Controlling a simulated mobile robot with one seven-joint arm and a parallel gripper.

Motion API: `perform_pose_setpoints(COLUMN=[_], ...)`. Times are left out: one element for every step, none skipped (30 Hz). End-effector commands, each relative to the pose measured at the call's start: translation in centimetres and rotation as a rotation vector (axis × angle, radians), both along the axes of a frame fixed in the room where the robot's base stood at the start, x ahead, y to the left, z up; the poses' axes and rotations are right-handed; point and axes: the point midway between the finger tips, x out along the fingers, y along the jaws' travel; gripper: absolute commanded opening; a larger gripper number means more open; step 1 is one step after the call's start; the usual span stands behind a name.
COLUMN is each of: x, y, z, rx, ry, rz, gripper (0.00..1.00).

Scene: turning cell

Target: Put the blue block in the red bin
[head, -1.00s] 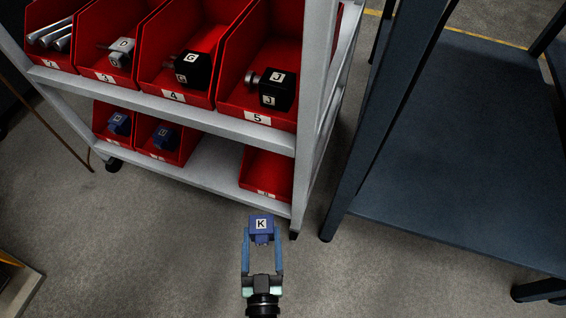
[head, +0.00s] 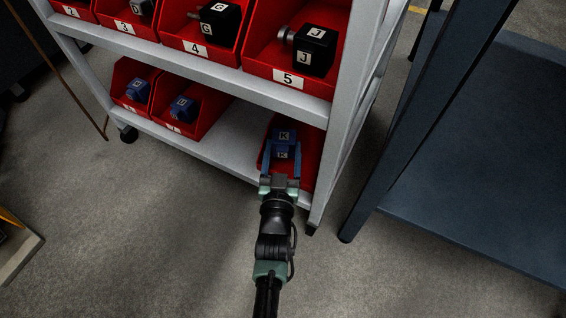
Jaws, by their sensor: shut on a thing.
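The blue block (head: 284,135), marked K, is between the fingers of my gripper (head: 282,157). My gripper is shut on it. The block is at the red bin (head: 308,172) at the right end of the lower shelf, in front of or inside its opening. I cannot tell whether the block touches the bin floor. My gripper and the block hide much of the bin's inside.
Two red bins (head: 205,122) with blue blocks (head: 183,108) stand further left on the lower shelf (head: 230,140). Upper red bins hold black blocks (head: 316,50). The rack post (head: 338,120) is close on the right. A dark table (head: 480,190) stands beyond it.

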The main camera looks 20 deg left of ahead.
Motion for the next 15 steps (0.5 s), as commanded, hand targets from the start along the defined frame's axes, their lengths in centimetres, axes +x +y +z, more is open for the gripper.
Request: perform_pose_setpoints(x=[0.1,0.1,0.0,0.0,0.0,0.0,0.0,0.0,0.0,0.0,0.0,0.0,0.0,0.0,0.0], y=[0.0,0.0,0.0,0.0,0.0,0.1,0.1,0.1,0.1,0.1,0.1,0.0,0.0,0.0,0.0], z=[-0.2,-0.4,-0.7,-1.1,-1.4,-2.0,-2.3,-2.7,-3.1,-3.4,-3.5,-3.6,-3.6,-3.5,-3.4], rx=[0.0,0.0,0.0,0.0,0.0,0.0,0.0,0.0,0.0,0.001,0.001,0.001,0.001,0.001,0.001], ry=[-0.001,-0.001,-0.001,-0.001,-0.001,-0.001,-0.001,-0.001,-0.001,-0.002,-0.002,-0.002,-0.002,-0.002,-0.002], rz=[0.0,0.0,0.001,0.001,0.001,0.001,0.001,0.001,0.001,0.001,0.001,0.001,0.001,0.001,0.001], gripper=[0.01,0.01,0.01,0.01,0.01,0.01,0.01,0.01,0.01,0.01,0.01,0.01,0.01,0.01,0.01])
